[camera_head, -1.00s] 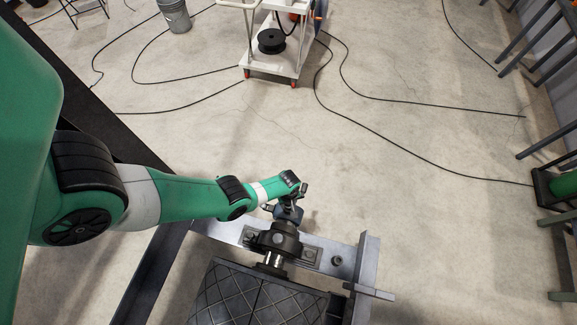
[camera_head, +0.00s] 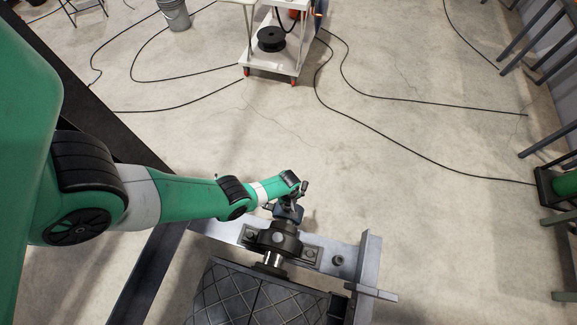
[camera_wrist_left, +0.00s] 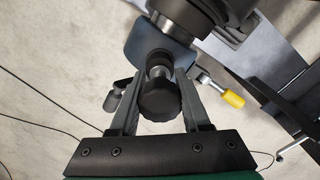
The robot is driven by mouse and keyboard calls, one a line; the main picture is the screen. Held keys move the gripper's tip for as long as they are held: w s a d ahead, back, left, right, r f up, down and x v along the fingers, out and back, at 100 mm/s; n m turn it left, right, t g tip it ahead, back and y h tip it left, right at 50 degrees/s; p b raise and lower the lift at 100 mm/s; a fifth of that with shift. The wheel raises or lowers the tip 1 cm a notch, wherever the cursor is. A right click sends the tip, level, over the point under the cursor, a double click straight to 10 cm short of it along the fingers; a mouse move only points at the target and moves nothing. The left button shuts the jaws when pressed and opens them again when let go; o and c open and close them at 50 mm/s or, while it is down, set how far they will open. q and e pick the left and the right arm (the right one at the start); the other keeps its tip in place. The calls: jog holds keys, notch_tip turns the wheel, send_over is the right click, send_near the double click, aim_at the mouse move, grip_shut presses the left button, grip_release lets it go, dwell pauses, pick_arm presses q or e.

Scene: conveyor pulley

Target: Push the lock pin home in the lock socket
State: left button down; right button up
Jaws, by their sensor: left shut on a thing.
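My left gripper (camera_head: 288,208) is at the far end of the bearing block (camera_head: 284,239), above the steel frame. In the left wrist view, my left gripper (camera_wrist_left: 160,104) is shut on a dark ribbed knob, which appears to be the head of the lock pin (camera_wrist_left: 160,103). The pin's narrower stem points up the picture, toward a blue-grey part (camera_wrist_left: 150,45) and a bright steel shaft (camera_wrist_left: 178,14). The lock socket cannot be made out clearly, so I cannot tell how deep the pin sits. My right gripper is not in view.
The ribbed pulley drum (camera_head: 255,298) lies on the near side of the bearing block. A steel frame rail (camera_head: 345,262) runs beneath it. A yellow-handled tool (camera_wrist_left: 232,98) shows beside the gripper. Cables, a bucket (camera_head: 174,14) and a cart (camera_head: 270,57) are on the floor beyond.

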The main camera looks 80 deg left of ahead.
pick_arm(q)
jog(key=shift+f, duration=0.25)
jog(key=shift+c, duration=1.4)
grip_release()
notch_tip(320, 180, up, 12)
jog(key=p, duration=1.1)
jog(key=shift+p, duration=0.3)
jog(key=shift+f, duration=0.1)
